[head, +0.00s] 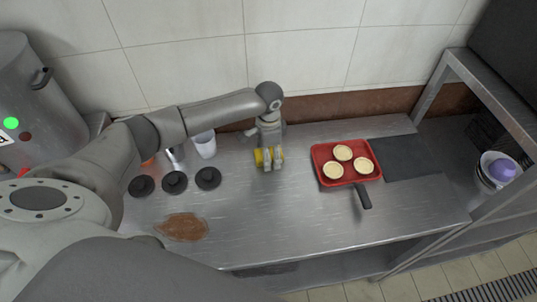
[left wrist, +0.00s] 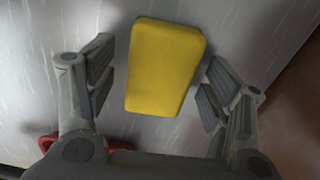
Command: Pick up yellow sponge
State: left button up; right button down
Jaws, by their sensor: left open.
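The yellow sponge (left wrist: 165,67) lies on the steel table, between the two spread fingers of my left gripper (left wrist: 156,95) in the left wrist view. A gap shows on each side of the sponge, so the fingers do not appear to touch it. In the head view the sponge (head: 259,157) is partly hidden by the left gripper (head: 268,160), which points down over it near the back of the table. My right gripper is in neither view.
A red tray (head: 317,150) with three tarts and a dark handle lies to the right. Several black lids (head: 174,182), a white cup (head: 204,145) and a brown spill (head: 182,227) are to the left. The front middle of the table (head: 290,220) is clear.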

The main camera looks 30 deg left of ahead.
pick_arm(q)
jog(key=c, duration=0.9)
jog(key=shift+r, duration=0.1)
jog(key=shift+c, duration=0.2)
jog(key=shift+r+b, duration=0.35)
jog(key=shift+r, duration=0.15)
jog(key=s+a+r+b, duration=0.1)
jog(key=s+r+b, duration=0.2)
jog(key=s+r, duration=0.9)
jog(key=shift+s+a, duration=0.2)
jog(key=shift+s, duration=0.8)
